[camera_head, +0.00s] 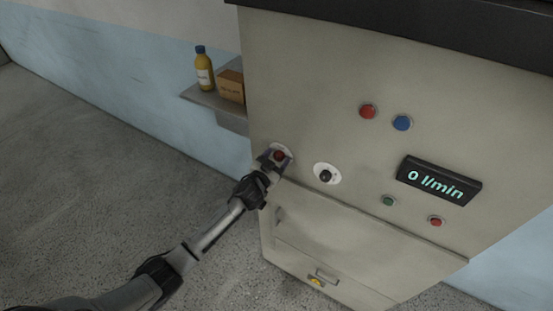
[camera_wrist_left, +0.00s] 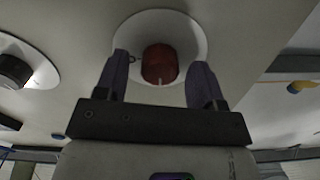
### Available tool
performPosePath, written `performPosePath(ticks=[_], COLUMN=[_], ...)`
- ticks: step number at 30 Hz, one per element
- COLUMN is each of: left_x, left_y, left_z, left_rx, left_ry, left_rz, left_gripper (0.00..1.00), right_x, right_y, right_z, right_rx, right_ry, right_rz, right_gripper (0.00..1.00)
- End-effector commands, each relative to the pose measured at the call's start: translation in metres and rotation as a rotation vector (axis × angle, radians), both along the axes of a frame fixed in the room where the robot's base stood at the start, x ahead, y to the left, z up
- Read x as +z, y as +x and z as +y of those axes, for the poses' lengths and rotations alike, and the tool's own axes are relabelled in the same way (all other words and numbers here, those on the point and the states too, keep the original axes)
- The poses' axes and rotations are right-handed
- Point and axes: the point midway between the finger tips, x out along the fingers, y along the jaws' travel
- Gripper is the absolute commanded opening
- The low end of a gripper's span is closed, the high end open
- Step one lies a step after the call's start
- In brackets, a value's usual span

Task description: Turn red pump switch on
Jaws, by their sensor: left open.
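The red pump switch (camera_head: 280,155) is a round red knob on a white disc at the left of the cabinet's front panel. In the left wrist view the red knob (camera_wrist_left: 160,64) shows a small white mark at its lower edge. My left gripper (camera_head: 273,158) is open at the switch, and in the wrist view its two fingers (camera_wrist_left: 160,80) stand on either side of the knob, with gaps visible. I cannot tell whether a finger touches the white disc. My right gripper is not in view.
A black knob on a white disc (camera_head: 327,174) sits just right of the switch. The display (camera_head: 439,181) reads 0 l/min. Red (camera_head: 368,111) and blue (camera_head: 402,123) buttons are above. A shelf (camera_head: 213,101) with a bottle (camera_head: 204,70) and box (camera_head: 231,86) juts out at left.

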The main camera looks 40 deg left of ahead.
Motion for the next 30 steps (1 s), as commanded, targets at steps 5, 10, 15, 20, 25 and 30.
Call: performPosePath(ticks=[5, 10, 15, 20, 25, 30], left_x=[-0.0004, -0.0004, -0.0004, -0.0004, -0.0004, -0.0003], left_y=[0.0022, 0.0021, 0.002, 0.0019, 0.0019, 0.0019], left_z=[0.0001, 0.0001, 0.0001, 0.0001, 0.0001, 0.0], left_rx=[-0.001, -0.001, -0.001, -0.001, -0.001, -0.001], left_ry=[-0.001, -0.001, -0.001, -0.001, -0.001, 0.006], left_rz=[0.001, 0.0, 0.0, 0.0, 0.0, 0.001], left_gripper=[0.63, 0.63, 0.47, 0.32, 0.16, 0.14], right_x=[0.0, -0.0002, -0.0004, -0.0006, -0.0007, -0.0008], right_y=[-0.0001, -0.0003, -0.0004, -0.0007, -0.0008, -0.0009], right_z=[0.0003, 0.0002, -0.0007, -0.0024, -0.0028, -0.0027], right_rx=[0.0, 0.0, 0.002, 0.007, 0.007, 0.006], right_ry=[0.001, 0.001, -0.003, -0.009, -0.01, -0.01], right_rz=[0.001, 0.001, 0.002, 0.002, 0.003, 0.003], right_gripper=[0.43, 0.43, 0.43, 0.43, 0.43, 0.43])
